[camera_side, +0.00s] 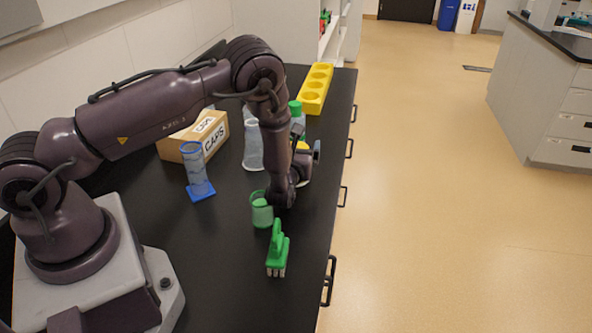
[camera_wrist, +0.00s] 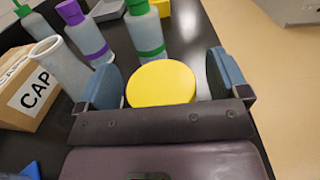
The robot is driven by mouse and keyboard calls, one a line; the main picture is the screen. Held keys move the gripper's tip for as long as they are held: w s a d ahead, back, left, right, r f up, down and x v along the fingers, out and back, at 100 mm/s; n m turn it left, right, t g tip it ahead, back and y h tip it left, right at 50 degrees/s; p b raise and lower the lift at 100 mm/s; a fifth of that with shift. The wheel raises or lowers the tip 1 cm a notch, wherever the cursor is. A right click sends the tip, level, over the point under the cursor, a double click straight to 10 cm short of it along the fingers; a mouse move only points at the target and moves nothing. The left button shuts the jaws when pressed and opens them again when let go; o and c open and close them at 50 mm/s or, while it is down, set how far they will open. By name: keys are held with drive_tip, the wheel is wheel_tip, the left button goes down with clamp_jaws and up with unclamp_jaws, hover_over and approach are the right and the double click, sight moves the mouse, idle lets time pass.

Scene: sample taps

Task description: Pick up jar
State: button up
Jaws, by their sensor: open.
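The jar shows mostly as its round yellow lid (camera_wrist: 161,83) in the wrist view; its body is hidden below the lid and my gripper. In the side view a bit of the yellow lid (camera_side: 302,145) shows behind my wrist, and most of the jar is covered. My gripper (camera_wrist: 165,78) is open, with one blue-grey finger to the left of the lid and one to the right. Small gaps seem to lie between lid and fingers; I cannot tell whether either touches. In the side view my gripper (camera_side: 309,154) is at the jar, partly hidden by my arm.
A green-capped bottle (camera_wrist: 145,32) and a purple-capped bottle (camera_wrist: 87,36) stand just beyond the jar. A pale cylinder (camera_side: 253,148), CAPS box (camera_side: 199,137) and blue-based cylinder (camera_side: 195,169) are left. A yellow rack (camera_side: 315,89) is behind.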

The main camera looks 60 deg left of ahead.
drive_tip(key=c, duration=1.3)
drive_tip(key=shift+r, duration=0.1)
